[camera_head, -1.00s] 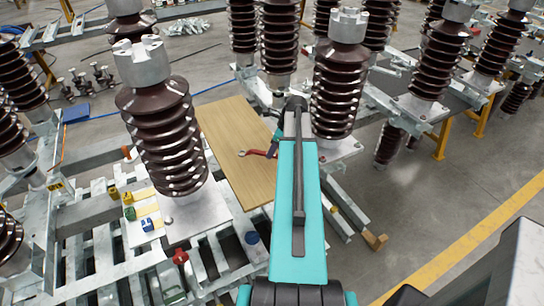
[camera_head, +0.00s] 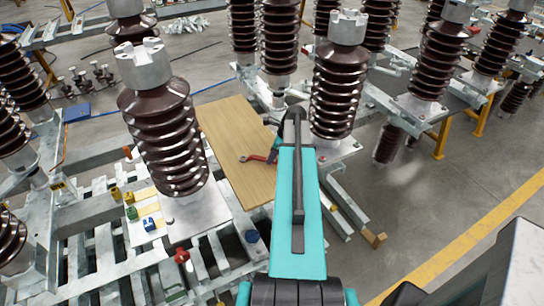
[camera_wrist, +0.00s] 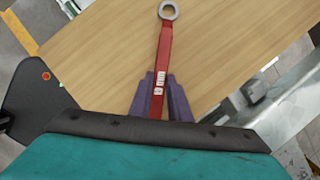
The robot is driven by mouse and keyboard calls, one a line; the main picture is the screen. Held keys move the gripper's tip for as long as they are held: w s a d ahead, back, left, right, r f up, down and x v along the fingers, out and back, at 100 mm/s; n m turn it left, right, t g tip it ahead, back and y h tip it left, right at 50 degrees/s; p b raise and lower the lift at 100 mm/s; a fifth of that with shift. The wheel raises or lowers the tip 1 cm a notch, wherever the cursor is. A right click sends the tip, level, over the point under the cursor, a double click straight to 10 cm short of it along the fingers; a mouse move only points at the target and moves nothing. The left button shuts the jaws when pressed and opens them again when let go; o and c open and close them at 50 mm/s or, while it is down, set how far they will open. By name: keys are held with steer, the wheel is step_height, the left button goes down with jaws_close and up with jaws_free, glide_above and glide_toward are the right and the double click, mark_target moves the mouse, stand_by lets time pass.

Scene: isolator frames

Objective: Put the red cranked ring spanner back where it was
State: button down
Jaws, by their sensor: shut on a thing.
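The red cranked ring spanner (camera_wrist: 164,52) has a red handle with a white label and a grey ring end. In the wrist view its ring end points up, away from my gripper (camera_wrist: 161,92). The purple fingers of my gripper are shut on the handle's near part. In the head view the spanner (camera_head: 256,158) shows over the wooden board (camera_head: 230,132), its ring end to the left. My arm hides its other end. I cannot tell whether the spanner touches the board or is just above it.
Tall brown ribbed insulators (camera_head: 168,135) stand left and right of the board. A slatted metal frame (camera_head: 105,245) with small coloured parts (camera_head: 131,213) lies at the left. Grey floor with a yellow line (camera_head: 470,247) is open at the right.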

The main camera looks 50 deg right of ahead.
steer(key=c, duration=1.7)
jaws_free()
steer(key=shift+o, duration=0.2)
steer(key=shift+s+r, duration=0.1)
steer(key=shift+r, duration=0.05)
steer(key=b+v, duration=0.3)
steer(key=v, duration=0.8)
steer(key=shift+r, duration=0.4)
